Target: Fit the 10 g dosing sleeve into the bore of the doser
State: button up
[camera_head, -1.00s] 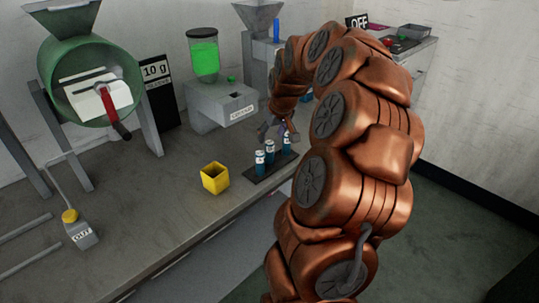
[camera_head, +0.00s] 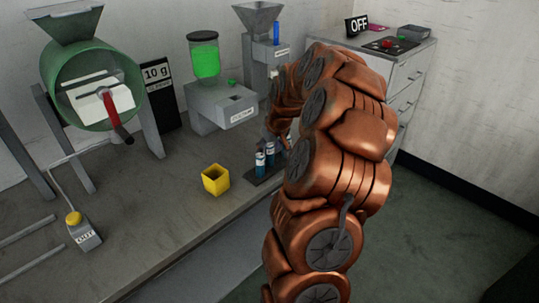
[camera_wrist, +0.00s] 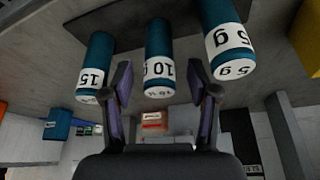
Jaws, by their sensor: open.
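The 10 g dosing sleeve (camera_wrist: 159,58) is a teal cylinder with a white label, the middle one of three in the wrist view. My gripper (camera_wrist: 161,85) is open, its two fingertips either side of that sleeve's labelled end, with nothing held. The 15 sleeve (camera_wrist: 95,65) is to its left and the 5 g sleeve (camera_wrist: 228,38) to its right. In the head view two sleeves (camera_head: 260,164) show on a dark holder (camera_head: 262,177); my arm hides the rest and most of the gripper. I cannot tell for certain which machine is the doser; its bore is not discernible.
A grey dispenser with a green-filled jar (camera_head: 204,60) and a hopper machine (camera_head: 258,50) stand at the back. A yellow box (camera_head: 215,179) stands left of the sleeves. The bench front left is mostly clear.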

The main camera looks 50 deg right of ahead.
grip_shut()
dwell(0.3)
jog(key=shift+r, duration=0.1)
